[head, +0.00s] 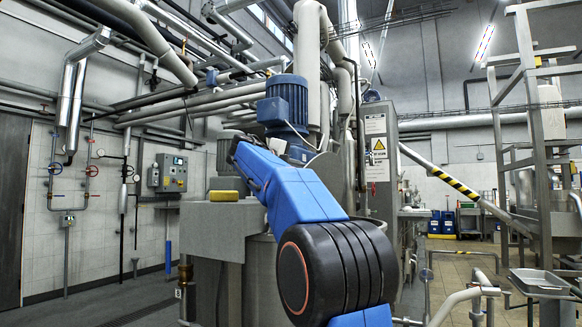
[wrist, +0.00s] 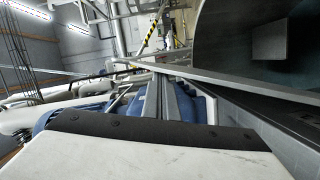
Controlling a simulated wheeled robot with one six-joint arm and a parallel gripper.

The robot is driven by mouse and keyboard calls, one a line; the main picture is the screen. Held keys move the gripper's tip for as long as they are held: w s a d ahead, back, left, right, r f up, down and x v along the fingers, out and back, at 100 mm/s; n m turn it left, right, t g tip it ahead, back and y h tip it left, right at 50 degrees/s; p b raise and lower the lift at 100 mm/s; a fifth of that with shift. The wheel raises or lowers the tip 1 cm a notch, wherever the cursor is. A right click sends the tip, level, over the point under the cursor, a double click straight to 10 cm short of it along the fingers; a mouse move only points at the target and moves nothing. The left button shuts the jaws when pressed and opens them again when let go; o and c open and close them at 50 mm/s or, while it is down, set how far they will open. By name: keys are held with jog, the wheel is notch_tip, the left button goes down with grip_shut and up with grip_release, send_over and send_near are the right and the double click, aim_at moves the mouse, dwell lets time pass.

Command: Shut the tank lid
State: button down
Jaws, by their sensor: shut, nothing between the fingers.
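The jacketed tank (head: 221,229) is a grey metal body at the centre of the head view, partly behind my blue arm. A blue mixer motor (head: 285,103) stands above it. In the wrist view, a dark curved metal surface (wrist: 236,40) with a square patch fills the upper right, bordered by a pale straight edge. I cannot tell whether it is the lid or the tank's inside. My gripper (wrist: 166,84) is shut and empty, its grey fingers close to that edge; contact is unclear. My arm hides much of the tank top in the head view, so the lid's angle is unclear.
A yellow object (head: 223,196) lies on the tank's left side. A control box (head: 171,173) hangs on the left wall. A grey cabinet (head: 381,150) and a striped yellow-black bar (head: 454,183) are at right, before a metal frame (head: 535,130). Pipes run overhead.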

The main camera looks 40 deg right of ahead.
jog(key=s+d+f+m+t+y, duration=0.1)
jog(key=s+d+f+m, duration=0.15)
jog(key=s, duration=0.25)
jog(key=s+d+f+m+y, duration=0.1)
jog(key=s+d+f+m, duration=0.15)
jog(key=s, duration=0.35)
jog(key=s+d+f+m+t, duration=0.1)
jog(key=s+f+m, duration=0.1)
jog(key=f, duration=0.5)
jog(key=s+f+m, duration=0.3)
jog(key=f+m, duration=0.1)
jog(key=f, duration=0.4)
jog(key=shift+s+d+f+t+y, duration=0.2)
jog(key=shift+d+f+t+y, duration=0.05)
jog(key=shift+d+t+y, duration=0.15)
jog(key=shift+f, duration=0.1)
jog(key=s+a+r, duration=0.3)
jog(key=a+r, duration=0.4)
jog(key=a, duration=0.2)
jog(key=shift+s+r, duration=0.2)
jog(key=shift+s, duration=0.2)
